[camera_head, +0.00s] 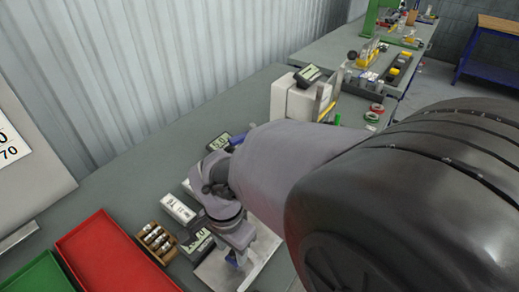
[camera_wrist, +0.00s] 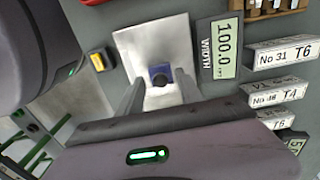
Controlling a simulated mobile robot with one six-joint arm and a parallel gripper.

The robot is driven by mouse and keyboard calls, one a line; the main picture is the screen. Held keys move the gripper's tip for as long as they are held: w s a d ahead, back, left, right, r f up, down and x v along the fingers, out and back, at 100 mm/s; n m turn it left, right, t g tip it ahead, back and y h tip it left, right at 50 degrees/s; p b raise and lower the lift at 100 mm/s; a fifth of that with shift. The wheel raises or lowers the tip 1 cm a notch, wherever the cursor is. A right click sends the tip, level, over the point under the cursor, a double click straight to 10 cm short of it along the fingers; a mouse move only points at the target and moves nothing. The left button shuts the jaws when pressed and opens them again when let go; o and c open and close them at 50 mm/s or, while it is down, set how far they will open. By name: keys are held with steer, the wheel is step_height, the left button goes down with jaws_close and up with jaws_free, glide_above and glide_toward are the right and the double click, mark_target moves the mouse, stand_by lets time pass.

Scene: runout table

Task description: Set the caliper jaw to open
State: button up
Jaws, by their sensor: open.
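In the head view my gripper (camera_head: 238,262) is low over the plate (camera_head: 268,246), and my arm hides much of that area. The caliper jaws themselves are not clearly visible.
White labelled blocks (camera_wrist: 285,53) line the display's side. A wooden rack (camera_head: 156,242) of small cylinders, a red tray (camera_head: 105,258) and a green tray (camera_head: 40,275) lie to the left. A white machine (camera_head: 290,98) stands behind my arm. A yellow button (camera_wrist: 97,60) is left of the plate.

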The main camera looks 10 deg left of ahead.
mark_target(233, 253)
step_height(233, 253, up, 17)
steer(key=p, duration=0.6)
